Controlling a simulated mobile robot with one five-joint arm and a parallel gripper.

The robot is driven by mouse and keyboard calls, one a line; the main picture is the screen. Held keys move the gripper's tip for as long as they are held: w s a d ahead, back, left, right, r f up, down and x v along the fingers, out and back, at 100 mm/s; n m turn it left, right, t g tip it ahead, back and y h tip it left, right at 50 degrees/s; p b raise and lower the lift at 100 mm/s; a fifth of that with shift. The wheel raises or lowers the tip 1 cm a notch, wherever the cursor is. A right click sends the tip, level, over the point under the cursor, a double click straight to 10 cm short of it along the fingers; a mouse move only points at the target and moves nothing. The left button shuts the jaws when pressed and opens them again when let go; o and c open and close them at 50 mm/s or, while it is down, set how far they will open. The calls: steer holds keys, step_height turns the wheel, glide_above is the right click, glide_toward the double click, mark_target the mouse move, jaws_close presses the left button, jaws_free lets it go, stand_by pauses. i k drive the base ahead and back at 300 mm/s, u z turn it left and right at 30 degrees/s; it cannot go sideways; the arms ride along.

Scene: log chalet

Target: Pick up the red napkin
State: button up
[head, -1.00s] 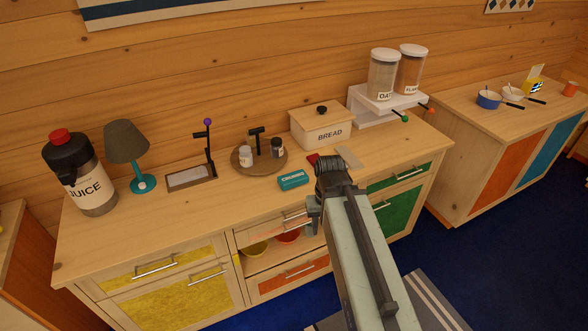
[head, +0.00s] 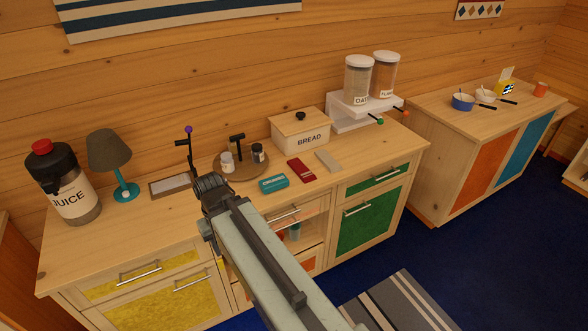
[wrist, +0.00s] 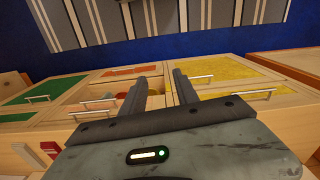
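The red napkin (head: 300,170) lies flat on the wooden sideboard top (head: 335,185), between a teal box (head: 274,183) and a beige-grey flat block (head: 327,160). A small red patch at the lower left of the wrist view (wrist: 50,149) seems to be the same napkin. My gripper (head: 210,190) is left of the napkin in the head view, near the sideboard's front edge, and the arm partly hides its fingers. In the wrist view the two dark fingers (wrist: 168,72) stand apart with nothing between them, facing the cabinet fronts.
A bread box (head: 299,133) stands behind the napkin. A round tray with shakers (head: 240,174) is to its left. A white dispenser stand (head: 350,118) is at the right. The counter right of the beige block is clear. A striped rug (head: 400,305) lies on the blue floor.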

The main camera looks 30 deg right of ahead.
mark_target(303, 172)
steer(key=i, duration=0.95)
steer(key=z, duration=0.05)
